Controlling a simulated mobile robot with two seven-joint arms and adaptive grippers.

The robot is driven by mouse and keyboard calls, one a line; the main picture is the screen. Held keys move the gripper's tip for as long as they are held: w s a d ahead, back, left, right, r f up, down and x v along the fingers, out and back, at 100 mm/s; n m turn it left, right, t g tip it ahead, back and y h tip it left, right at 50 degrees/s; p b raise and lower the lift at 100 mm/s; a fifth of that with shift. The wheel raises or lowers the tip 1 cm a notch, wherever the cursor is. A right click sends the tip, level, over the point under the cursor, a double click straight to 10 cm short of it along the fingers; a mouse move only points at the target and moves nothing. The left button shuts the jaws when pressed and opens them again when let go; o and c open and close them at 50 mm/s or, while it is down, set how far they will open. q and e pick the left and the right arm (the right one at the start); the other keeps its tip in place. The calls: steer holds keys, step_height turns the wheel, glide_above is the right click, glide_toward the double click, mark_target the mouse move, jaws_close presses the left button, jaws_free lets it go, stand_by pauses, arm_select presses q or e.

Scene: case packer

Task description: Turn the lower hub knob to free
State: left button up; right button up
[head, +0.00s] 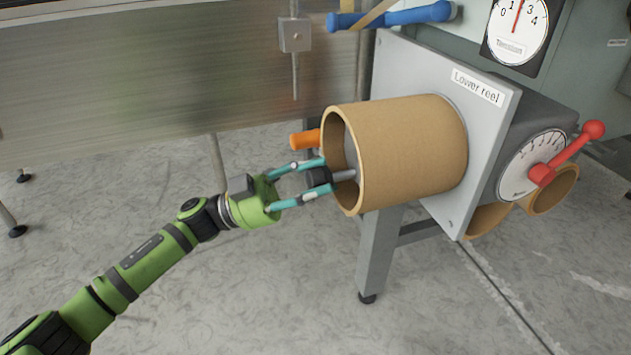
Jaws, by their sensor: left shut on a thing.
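The lower hub knob (318,177) is a small black knob on a grey shaft. It sticks out of the open left end of a brown cardboard core (415,150). The core sits on the grey plate (400,70) labelled "Lower reel" (478,87). My left gripper (318,178) reaches in from the left, its teal fingers shut on the black knob from either side. The fingers hide part of the knob, so its turn position cannot be read. The shaft's far end is hidden inside the core. My right gripper is out of view.
An orange handle (305,139) lies just above my gripper, by the core's rim. A dial (533,165) with a red lever (570,152) is at the right. A blue roller (400,16) and a gauge (517,30) are above.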

arm_select(q)
steer(key=o, duration=1.1)
steer(key=shift+s+a+r, duration=0.1)
steer(key=shift+s+r, duration=0.05)
steer(key=shift+r, duration=0.35)
steer(key=shift+f, duration=0.2)
steer(key=shift+f, duration=0.1)
steer(key=shift+a+f, duration=0.15)
steer(key=shift+a, duration=0.15)
steer(key=v, duration=1.1)
steer(key=shift+a, duration=0.15)
